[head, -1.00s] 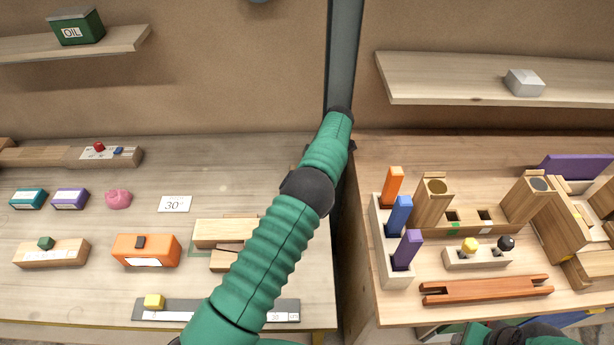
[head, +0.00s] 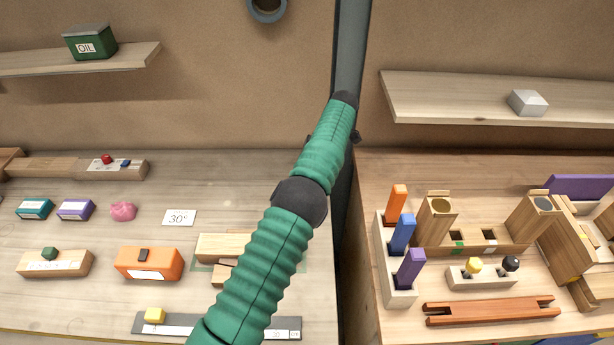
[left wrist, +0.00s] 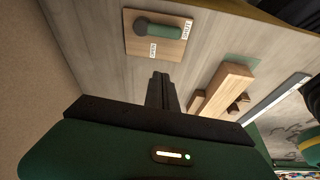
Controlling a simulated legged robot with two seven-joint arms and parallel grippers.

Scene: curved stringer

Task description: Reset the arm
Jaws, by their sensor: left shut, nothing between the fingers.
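My left arm (head: 262,262) is green and ribbed, and reaches up from the bottom middle of the head view toward a dark post between two workbenches. The fingers of that arm cannot be made out in the head view. In the left wrist view my left gripper (left wrist: 162,92) has its dark fingers together with nothing between them, apart from the objects on the bench surface. My right gripper is not in view.
Beyond the fingers lie a wooden board with a dark rounded piece (left wrist: 158,30) and a wooden block (left wrist: 222,88). The left bench holds an orange box (head: 148,263) and a grey strip (head: 220,327). The right bench holds a reddish slotted bar (head: 490,311). Shelves (head: 480,98) hang above.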

